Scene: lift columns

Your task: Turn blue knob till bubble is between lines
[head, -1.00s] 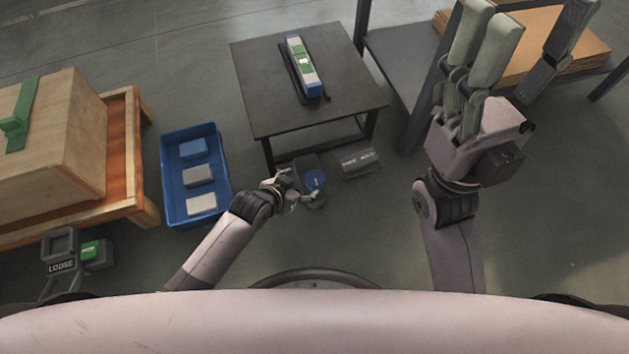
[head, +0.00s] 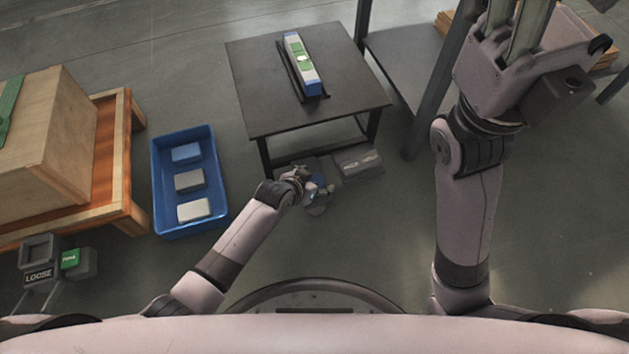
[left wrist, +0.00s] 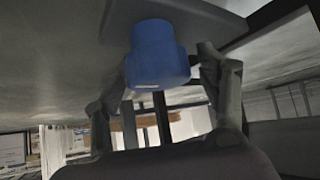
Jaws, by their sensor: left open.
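The blue knob (left wrist: 157,52) hangs under a grey plate in the left wrist view, between the two fingers of my open left gripper (left wrist: 165,72). I cannot tell whether either finger touches it. In the head view my left gripper (head: 313,193) is low beside the table's near edge and mostly covers the knob. The level (head: 302,65), white with blue ends and a green vial (head: 304,60), lies on the dark table (head: 345,92). A pale bubble shows in the vial, but the lines are too small to read. My right gripper (head: 520,30) is raised at upper right, its fingertips cut off.
A blue bin (head: 222,205) with several blocks stands left of the table. A wooden crate (head: 50,125) sits on a pallet at far left. A labelled grey block (head: 358,163) is right of my left gripper. A grey shelf (head: 405,55) stands at the right.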

